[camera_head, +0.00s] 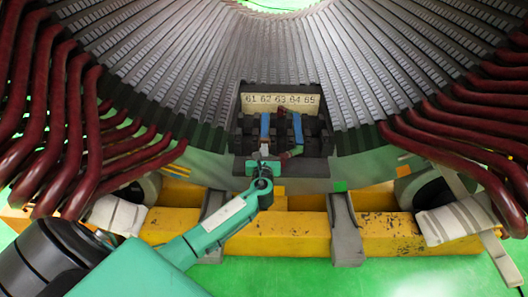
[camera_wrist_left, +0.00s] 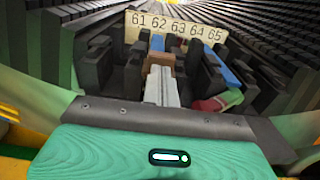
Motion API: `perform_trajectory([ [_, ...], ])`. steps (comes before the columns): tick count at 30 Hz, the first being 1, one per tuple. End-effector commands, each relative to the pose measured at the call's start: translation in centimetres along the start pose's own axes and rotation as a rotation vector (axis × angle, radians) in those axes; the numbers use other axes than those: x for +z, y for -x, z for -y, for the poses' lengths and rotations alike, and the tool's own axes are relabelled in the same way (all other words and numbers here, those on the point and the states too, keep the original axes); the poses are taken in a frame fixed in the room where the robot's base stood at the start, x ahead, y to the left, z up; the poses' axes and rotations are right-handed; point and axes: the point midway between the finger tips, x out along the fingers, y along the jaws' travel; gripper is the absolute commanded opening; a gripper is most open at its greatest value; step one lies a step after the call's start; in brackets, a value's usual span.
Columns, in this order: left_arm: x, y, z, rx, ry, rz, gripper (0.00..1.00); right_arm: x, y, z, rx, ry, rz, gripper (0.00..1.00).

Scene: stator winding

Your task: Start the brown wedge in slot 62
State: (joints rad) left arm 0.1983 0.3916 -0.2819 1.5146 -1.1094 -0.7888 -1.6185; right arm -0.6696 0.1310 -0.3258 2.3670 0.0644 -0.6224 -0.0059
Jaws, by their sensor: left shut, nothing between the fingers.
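The number strip (camera_head: 280,99) reads 61 to 65 and also shows in the left wrist view (camera_wrist_left: 176,27). The brown wedge (camera_wrist_left: 160,59) shows in the left wrist view below the number 62, in line with a blue strip (camera_wrist_left: 157,42) behind it. My left gripper (camera_wrist_left: 161,72) is shut, its pale fingers right in front of the wedge's near end. Whether they touch it, and how deep the wedge sits, I cannot tell. In the head view this gripper (camera_head: 263,153) is at the slot mouths, below the left blue strip (camera_head: 265,125). My right gripper is not in view.
Dark blocks (camera_wrist_left: 95,63) stand close on both sides of the fingers. A second blue strip (camera_wrist_left: 221,68) and a dark red piece (camera_wrist_left: 207,104) lie to the right. Dark red coil bars (camera_head: 85,120) flank the stator. A yellow beam (camera_head: 300,234) runs below it.

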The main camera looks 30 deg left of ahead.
Motion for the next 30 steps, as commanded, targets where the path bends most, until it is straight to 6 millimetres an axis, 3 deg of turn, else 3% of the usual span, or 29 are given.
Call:
perform_trajectory([
  [13, 0.1, -0.4, 0.0, 0.000, -0.001, 0.000, 0.00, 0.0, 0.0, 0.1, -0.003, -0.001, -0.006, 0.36],
  [21, 0.1, -2.5, 0.0, -0.001, -0.001, 0.000, 0.00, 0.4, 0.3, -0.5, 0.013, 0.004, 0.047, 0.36],
  [30, 0.0, -2.5, -0.1, 0.000, -0.001, 0.001, 0.00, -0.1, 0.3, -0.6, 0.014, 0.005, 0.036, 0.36],
])
